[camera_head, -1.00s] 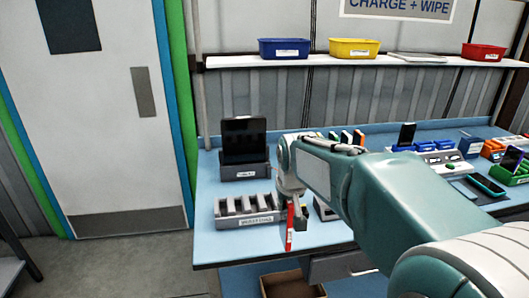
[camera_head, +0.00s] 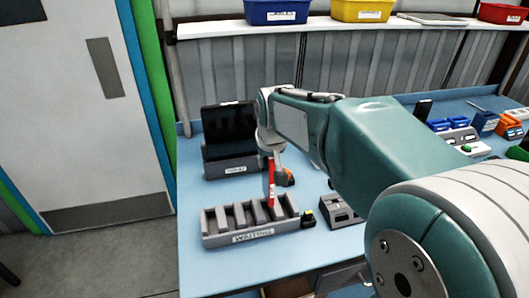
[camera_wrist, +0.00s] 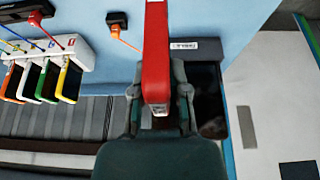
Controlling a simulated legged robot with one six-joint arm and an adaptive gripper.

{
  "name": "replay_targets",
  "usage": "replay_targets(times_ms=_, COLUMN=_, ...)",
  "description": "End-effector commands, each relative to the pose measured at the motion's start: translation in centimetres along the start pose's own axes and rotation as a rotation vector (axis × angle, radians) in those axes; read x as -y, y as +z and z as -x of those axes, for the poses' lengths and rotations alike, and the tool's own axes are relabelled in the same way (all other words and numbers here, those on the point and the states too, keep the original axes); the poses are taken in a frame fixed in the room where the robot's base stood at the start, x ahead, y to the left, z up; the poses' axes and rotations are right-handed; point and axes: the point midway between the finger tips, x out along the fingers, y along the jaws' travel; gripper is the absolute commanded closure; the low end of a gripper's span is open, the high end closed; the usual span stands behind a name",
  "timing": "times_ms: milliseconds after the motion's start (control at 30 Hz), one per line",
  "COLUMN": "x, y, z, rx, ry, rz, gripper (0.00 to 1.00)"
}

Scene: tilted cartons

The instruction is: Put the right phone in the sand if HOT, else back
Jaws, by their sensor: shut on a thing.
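My gripper (camera_head: 271,153) is shut on a red phone (camera_head: 271,184), which hangs down on edge from it. In the wrist view the red phone (camera_wrist: 156,50) runs between the two fingers of my gripper (camera_wrist: 160,104). In the head view its lower end overlaps the right part of the grey slotted rack (camera_head: 226,238) labelled WAITING; I cannot tell whether they touch. The slots I can see look empty. Behind the rack a dark tablet-like slab (camera_head: 229,130) leans in a grey holder (camera_head: 222,167). I cannot make out any sand or HOT sign.
A small black and yellow item (camera_head: 308,219) and a grey block (camera_head: 340,209) sit right of the rack. An orange-ended item (camera_head: 287,178) lies behind. The wrist view shows a white charger (camera_wrist: 60,47) with several coloured phones. Bins (camera_head: 277,11) line the shelf above.

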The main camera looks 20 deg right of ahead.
Motion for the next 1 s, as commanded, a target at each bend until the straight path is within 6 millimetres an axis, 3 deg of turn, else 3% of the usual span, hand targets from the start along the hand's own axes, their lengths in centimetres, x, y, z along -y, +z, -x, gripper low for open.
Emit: replay_targets(times_ms=1000, x=0.1, y=2.2, z=-5.5, rx=0.002, ry=0.0, rz=0.0, gripper=1.0)
